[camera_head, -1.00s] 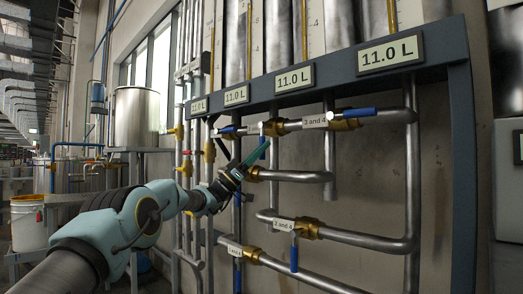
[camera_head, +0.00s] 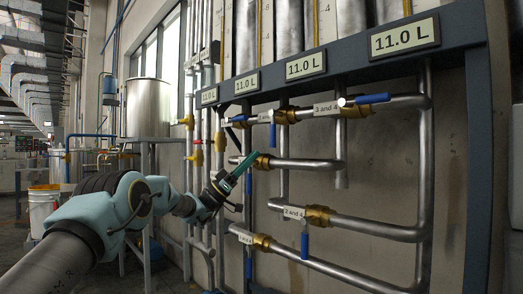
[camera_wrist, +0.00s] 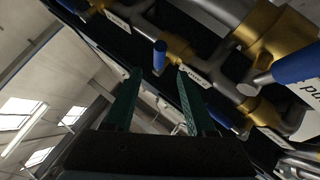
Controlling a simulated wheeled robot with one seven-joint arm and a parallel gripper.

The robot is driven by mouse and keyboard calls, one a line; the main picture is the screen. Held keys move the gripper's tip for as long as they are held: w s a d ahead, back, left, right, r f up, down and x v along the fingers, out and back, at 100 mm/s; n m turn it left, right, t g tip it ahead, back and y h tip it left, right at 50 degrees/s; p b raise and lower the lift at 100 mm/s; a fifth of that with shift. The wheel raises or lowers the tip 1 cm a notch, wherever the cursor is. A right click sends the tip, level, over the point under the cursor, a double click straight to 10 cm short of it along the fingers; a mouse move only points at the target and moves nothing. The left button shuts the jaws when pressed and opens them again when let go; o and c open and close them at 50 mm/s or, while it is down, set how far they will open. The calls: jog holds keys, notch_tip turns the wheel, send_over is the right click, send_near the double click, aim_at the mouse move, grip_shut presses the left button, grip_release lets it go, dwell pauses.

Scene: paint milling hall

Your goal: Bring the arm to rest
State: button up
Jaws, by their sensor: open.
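My gripper (camera_head: 246,163) is in front of the pipe rack in the head view, its two green fingers pointing up and right. In the wrist view the fingers (camera_wrist: 159,82) stand apart with nothing between them. In the head view they overlap the area by a brass valve (camera_head: 263,162) on the middle pipe. I cannot tell whether they touch it. My arm reaches in from the lower left, bent at the elbow.
Pipes with brass valves and blue levers stand close by. One lever (camera_head: 372,98) lies level; another (camera_head: 305,246) hangs down. Displays such as this one (camera_head: 405,38) read 11.0 L. A white bucket (camera_head: 43,210) and a steel tank (camera_head: 147,107) stand left.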

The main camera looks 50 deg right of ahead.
jog(key=shift+w+a+f, duration=0.3)
jog(key=shift+a+f, duration=0.1)
jog(key=shift+f, duration=0.05)
dwell(0.3)
